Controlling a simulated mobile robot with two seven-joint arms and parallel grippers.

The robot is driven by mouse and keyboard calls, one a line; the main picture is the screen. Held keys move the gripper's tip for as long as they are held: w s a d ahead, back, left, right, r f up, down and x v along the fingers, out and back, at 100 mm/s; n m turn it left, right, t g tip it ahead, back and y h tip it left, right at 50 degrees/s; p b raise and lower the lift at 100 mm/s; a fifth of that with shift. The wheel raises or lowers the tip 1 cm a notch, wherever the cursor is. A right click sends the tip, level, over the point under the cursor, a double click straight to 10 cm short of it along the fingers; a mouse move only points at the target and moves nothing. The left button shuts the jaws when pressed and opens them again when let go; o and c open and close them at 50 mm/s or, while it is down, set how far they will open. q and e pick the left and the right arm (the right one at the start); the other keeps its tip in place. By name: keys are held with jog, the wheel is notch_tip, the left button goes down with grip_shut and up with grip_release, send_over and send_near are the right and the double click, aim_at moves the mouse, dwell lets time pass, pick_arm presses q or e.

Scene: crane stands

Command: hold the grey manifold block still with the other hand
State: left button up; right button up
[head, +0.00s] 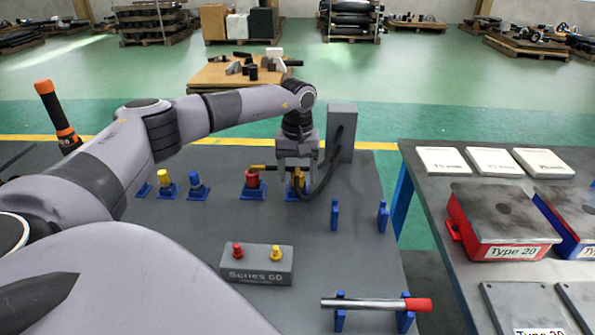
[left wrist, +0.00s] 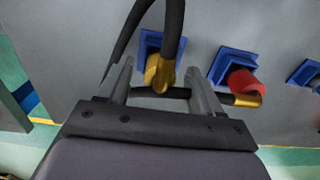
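The grey manifold block (head: 232,274), labelled "Series 60", lies on the dark table with a red and a yellow fitting on top. Neither gripper touches it. My left gripper (head: 297,181) points down farther back on the table, behind the block. In the left wrist view its two fingers (left wrist: 160,72) are spread, with a yellow elbow fitting (left wrist: 158,76) and black hose (left wrist: 177,93) between them. Gaps show beside the fitting, so the gripper looks open. The fitting is at a blue holder (left wrist: 150,45). My right gripper is in neither view.
A tall grey box (head: 341,130) stands behind the gripper, with black hose beside it. A red fitting (head: 252,179) sits in a nearby blue holder. A red-handled bar (head: 370,304) rests on blue supports at the front right. Another table (head: 425,185) is at right.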

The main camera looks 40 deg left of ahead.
aim_at(297, 167)
pick_arm(q)
jog(key=shift+r, duration=0.1)
notch_tip(297, 167, up, 5)
jog(key=p, duration=0.4)
dwell(0.3)
notch_tip(297, 167, up, 7)
dwell(0.6)
